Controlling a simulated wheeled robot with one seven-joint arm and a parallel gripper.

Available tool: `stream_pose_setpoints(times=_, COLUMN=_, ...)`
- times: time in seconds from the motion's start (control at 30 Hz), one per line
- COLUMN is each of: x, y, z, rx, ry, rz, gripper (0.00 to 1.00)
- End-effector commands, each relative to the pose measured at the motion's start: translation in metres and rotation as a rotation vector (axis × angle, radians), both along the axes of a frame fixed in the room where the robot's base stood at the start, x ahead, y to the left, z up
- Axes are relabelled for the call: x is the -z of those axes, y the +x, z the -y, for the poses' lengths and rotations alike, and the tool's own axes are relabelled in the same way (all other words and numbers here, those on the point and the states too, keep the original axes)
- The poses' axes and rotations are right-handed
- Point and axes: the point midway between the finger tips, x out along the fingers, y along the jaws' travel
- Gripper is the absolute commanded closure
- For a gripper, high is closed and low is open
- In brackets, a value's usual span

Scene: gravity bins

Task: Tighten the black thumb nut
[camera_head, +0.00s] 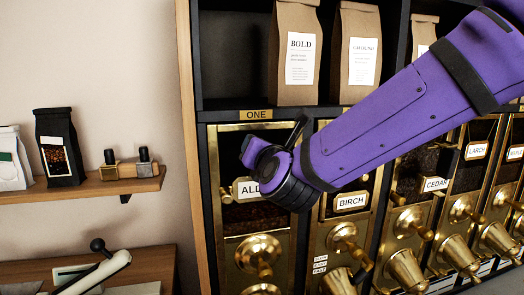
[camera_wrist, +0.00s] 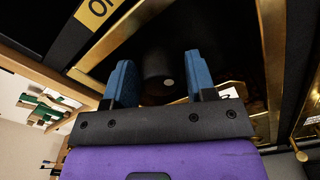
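In the wrist view, a dark, round, knob-like part (camera_wrist: 165,75) with a small pale spot on its face stands out from the bin front; it looks like the black thumb nut. My gripper (camera_wrist: 163,72) has its two blue fingers apart, one on each side of this dark part. Nothing is clearly clamped, and deep shade hides whether either finger touches it. In the head view my purple arm reaches across the top of the ALDER bin (camera_head: 232,215), under the ONE plate (camera_head: 256,114). My wrist hides the nut and the fingertips there.
Brass bins labelled BIRCH (camera_head: 351,201) and CEDAR (camera_head: 435,184) stand to the right, with brass knobs and spouts jutting out. Coffee bags (camera_head: 296,50) stand on the shelf above. A small wooden shelf (camera_head: 100,188) is at left; the wall between is clear.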

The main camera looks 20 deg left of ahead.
Motion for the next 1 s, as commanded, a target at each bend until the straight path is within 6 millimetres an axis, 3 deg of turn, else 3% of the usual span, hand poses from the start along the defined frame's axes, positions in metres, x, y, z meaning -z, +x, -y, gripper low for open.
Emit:
stream_pose_setpoints(times=0.17, x=0.0, y=0.0001, z=0.0003, rx=0.001, ry=-0.04, rz=0.025, gripper=0.49)
stream_pose_setpoints(times=0.6, x=0.0004, y=0.0007, z=0.0015, rx=0.001, ry=-0.424, rz=0.261, gripper=0.49)
stream_pose_setpoints(times=1.0, x=0.0004, y=0.0008, z=0.0017, rx=0.001, ry=-0.461, rz=0.284, gripper=0.49)
